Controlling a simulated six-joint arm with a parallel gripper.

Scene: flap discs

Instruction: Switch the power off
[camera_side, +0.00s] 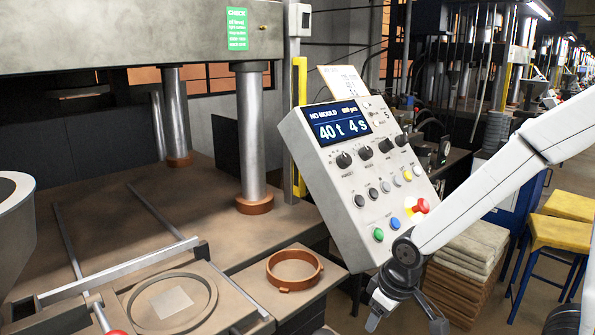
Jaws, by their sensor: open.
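A tilted grey control panel (312,150) stands in the middle. Its lit blue screen (338,124) reads "NO MOULD" and "40 t 4 s". Below are black rotary knobs (365,153), a row of small buttons with a yellow one (407,175), and green (378,234) and blue (395,223) buttons. A red mushroom button (423,205) sits at the lower right. The labels are too small to tell which control is the power switch. My gripper (407,325) is open and empty, fingers pointing down, just below the panel's lower right corner. My arm passes close to the red button.
A press with steel columns (252,130) and a worn bed (110,215) fills the left. A copper-coloured ring (294,269) lies on a plate left of my gripper. Stacked sacks (470,250) and yellow-topped stools (560,232) stand behind my arm at the right.

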